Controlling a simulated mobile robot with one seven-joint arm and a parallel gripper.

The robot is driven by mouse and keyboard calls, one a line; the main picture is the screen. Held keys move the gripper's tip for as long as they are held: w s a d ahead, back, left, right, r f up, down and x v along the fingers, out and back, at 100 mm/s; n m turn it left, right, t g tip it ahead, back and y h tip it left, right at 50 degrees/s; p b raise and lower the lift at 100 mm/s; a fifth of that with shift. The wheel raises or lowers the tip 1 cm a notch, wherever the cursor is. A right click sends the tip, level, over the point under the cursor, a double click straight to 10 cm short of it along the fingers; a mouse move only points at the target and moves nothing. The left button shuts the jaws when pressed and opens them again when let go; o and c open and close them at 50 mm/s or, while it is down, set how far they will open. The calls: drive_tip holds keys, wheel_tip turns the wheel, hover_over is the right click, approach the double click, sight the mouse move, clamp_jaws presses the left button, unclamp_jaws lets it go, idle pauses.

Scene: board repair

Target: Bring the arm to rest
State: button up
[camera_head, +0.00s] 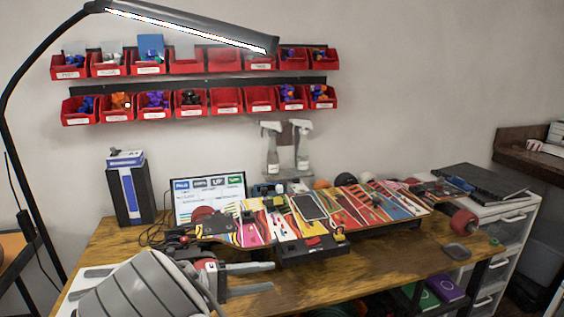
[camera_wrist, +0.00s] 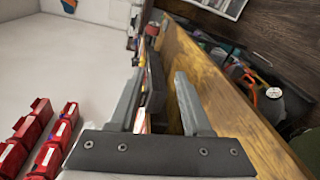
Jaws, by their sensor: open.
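My gripper (camera_head: 272,278) is over the front left part of the wooden table, left of the skateboard deck's front edge in the head view. Its two grey fingers point right and stand apart. In the wrist view my gripper (camera_wrist: 159,76) shows both fingers spread with nothing held between them. The table edge and a dark object on the table show beyond them. My grey arm covers the table's front left corner in the head view.
A colourful skateboard deck (camera_head: 270,222) lies across the table (camera_head: 370,268), with a black phone-like slab (camera_head: 310,207) on it. A lamp (camera_head: 190,24) arches over red wall bins (camera_head: 227,100). A monitor (camera_head: 210,197) stands behind. Bare wood lies front right.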

drive_tip(key=s+d+r+m+g+y, duration=0.2)
drive_tip(key=s+d+r+g+y, duration=0.15)
drive_tip(key=d, duration=0.45)
drive_tip(key=s+d+r+m+g+y, duration=0.1)
drive_tip(key=s+d+r+g+y, duration=0.15)
drive_tip(key=s+d+y, duration=0.4)
drive_tip(key=s+d+r+m+t+y, duration=0.2)
drive_tip(key=s+r+t+y, duration=0.1)
drive_tip(key=s, duration=0.4)
drive_tip(key=s+d+r+m+t+y, duration=0.1)
drive_tip(key=s+d+r+t+y, duration=0.15)
drive_tip(key=s, duration=0.35)
wheel_tip(320, 180, up, 16)
drive_tip(key=p, duration=1.6)
drive_tip(key=shift+s+r, duration=0.25)
drive_tip(key=shift+s, duration=0.05)
drive_tip(key=shift+f, duration=0.1)
